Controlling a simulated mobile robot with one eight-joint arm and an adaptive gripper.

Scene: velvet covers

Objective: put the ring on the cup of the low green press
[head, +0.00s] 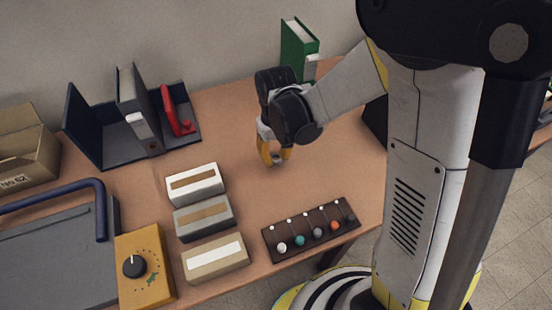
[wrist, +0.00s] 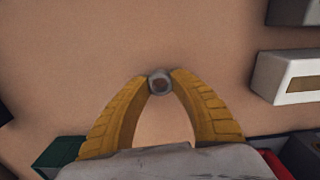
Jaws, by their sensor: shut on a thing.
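My gripper (head: 273,158) hangs over the middle of the table in the head view, with its yellow fingers pointing down. The only large green thing is an upright binder (head: 298,48) at the back.
Three boxes (head: 203,221) stand left of a dark rack (head: 326,242) with several coloured knobs. A yellow dial box (head: 144,265), a grey machine with a blue handle (head: 104,210), and a dark file holder with a red tool (head: 176,112) are further left. Table around my gripper is clear.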

